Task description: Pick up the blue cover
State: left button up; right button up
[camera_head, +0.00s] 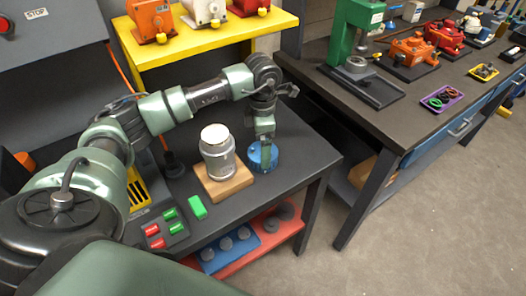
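The blue cover (254,164), a round disc-like part, is on the dark bench top to the right of a wooden block. My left arm reaches in from the left, and its gripper (265,150) points down at the cover. A finger overlaps the middle of the cover in the picture and hides part of it. The fingers line up in this view, so I cannot tell the gap between them or whether they grip the cover. My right gripper is not in view.
A silver motor with a pale top (217,155) stands on the wooden block (228,187), close left of the cover. A green block (197,208) and a button panel (165,229) are nearer. A green press (350,40) stands on the right bench.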

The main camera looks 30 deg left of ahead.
pick_arm(q)
notch_tip(320, 180, down, 3)
jog(key=shift+r+p, duration=0.1)
jog(key=shift+p, duration=0.35)
jog(key=shift+w+f, duration=0.15)
jog(key=shift+f, duration=0.55)
jog(key=c, duration=1.4)
jog(key=shift+r, duration=0.1)
jog(key=shift+c, duration=1.1)
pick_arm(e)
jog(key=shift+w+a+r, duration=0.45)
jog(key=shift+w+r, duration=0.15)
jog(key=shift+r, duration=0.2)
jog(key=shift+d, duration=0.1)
